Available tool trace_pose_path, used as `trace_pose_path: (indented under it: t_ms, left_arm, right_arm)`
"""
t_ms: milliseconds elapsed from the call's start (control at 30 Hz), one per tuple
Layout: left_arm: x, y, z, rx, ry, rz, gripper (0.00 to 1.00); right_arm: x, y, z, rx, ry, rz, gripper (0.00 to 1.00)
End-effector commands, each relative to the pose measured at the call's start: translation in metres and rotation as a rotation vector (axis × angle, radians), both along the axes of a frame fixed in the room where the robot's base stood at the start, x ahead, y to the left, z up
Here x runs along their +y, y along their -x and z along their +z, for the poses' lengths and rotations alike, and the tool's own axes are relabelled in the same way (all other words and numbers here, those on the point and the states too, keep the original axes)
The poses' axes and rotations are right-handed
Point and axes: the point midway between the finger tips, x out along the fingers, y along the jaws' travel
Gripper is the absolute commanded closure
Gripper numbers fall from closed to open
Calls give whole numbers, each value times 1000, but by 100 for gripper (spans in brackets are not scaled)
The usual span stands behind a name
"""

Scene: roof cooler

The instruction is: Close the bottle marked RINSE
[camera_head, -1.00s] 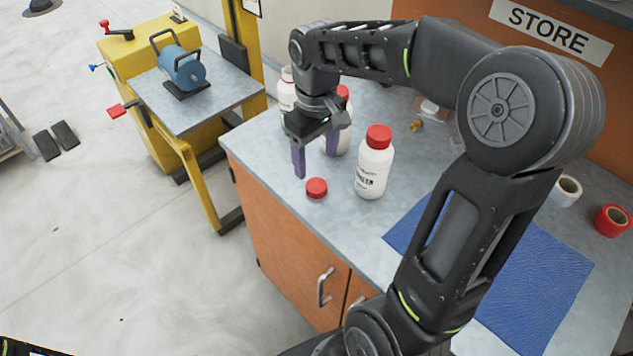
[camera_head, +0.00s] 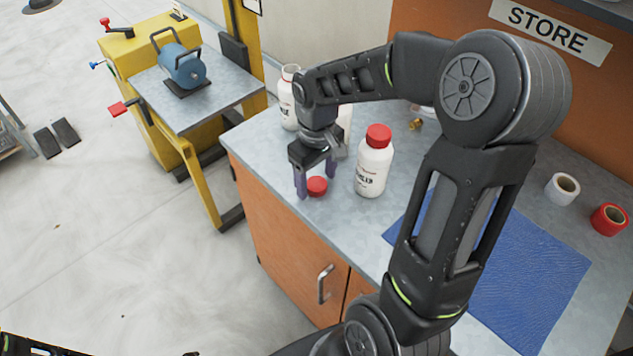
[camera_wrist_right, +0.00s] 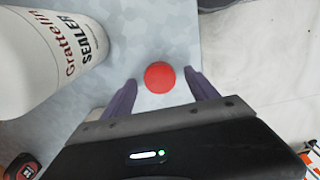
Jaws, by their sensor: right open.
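A loose red cap (camera_head: 317,186) lies on the grey bench top near its left edge; it also shows in the right wrist view (camera_wrist_right: 159,76). My right gripper (camera_head: 316,183) is open, with its purple fingers low on either side of the cap. An uncapped white bottle (camera_head: 288,105) stands at the back left; its label is too small and covered to read fully. A white bottle with a red cap (camera_head: 375,163) stands right of the gripper. The nearby bottle in the right wrist view (camera_wrist_right: 50,55) reads SEALER. Another white bottle (camera_head: 344,118) is mostly hidden behind my right gripper.
A blue mat (camera_head: 530,270) lies right of my right arm. A white roll (camera_head: 562,190) and a red roll (camera_head: 609,219) stand beyond it. A small brass part (camera_head: 416,124) lies behind the bottles. A yellow stand (camera_head: 140,60) is left of the bench.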

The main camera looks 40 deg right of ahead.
Motion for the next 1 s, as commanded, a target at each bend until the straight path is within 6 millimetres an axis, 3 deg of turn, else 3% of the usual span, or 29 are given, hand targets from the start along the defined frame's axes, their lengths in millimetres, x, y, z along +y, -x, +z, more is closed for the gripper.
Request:
trace_pose_path:
  t_ms: [667,1000]
  left_arm:
    - [0,0,0,0,0,0,100]
    - [0,0,0,0,0,0,100]
  right_arm:
    - [0,0,-5,0,0,0,32]
    - [0,0,-5,0,0,0,60]
